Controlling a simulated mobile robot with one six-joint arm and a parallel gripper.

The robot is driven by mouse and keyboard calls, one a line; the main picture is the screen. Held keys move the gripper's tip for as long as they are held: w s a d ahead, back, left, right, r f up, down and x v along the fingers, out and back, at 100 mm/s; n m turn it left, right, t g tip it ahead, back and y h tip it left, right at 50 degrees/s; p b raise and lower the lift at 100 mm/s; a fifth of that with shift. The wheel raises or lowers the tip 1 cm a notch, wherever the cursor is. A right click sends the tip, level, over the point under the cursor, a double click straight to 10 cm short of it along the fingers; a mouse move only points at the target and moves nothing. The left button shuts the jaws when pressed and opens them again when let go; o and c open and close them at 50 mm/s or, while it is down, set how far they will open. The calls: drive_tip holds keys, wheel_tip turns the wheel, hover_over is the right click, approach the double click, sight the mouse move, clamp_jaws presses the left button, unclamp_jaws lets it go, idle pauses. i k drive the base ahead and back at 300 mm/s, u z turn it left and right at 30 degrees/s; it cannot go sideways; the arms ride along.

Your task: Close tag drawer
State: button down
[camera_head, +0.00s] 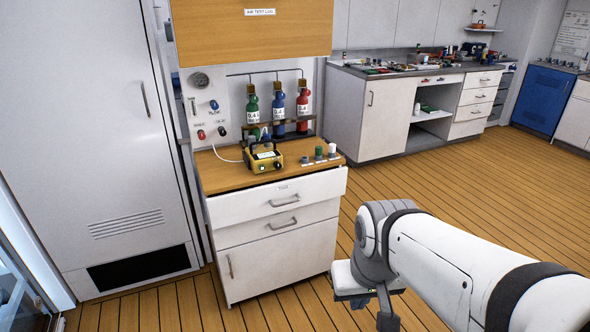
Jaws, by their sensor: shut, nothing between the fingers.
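A white cabinet with a wooden top stands left of centre. Its upper drawer (280,201) has a metal bar handle and stands out a little past the drawer front (250,229) below it, so it looks partly open. I cannot see a label that names the tag drawer. My gripper (358,302) is at the lower middle, to the right of the cabinet and apart from the drawer. It is shut and empty, and my own wrist partly hides it.
A yellow device (263,158) and several small capped items stand on the cabinet top. Green, blue and red bottles (302,108) stand behind. A tall white locker (100,150) is at left. Wooden floor (460,175) lies free to the right, before a workbench (385,115).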

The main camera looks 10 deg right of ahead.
sight(231, 208)
drive_tip(key=i, duration=0.95)
drive_tip(key=u, duration=0.05)
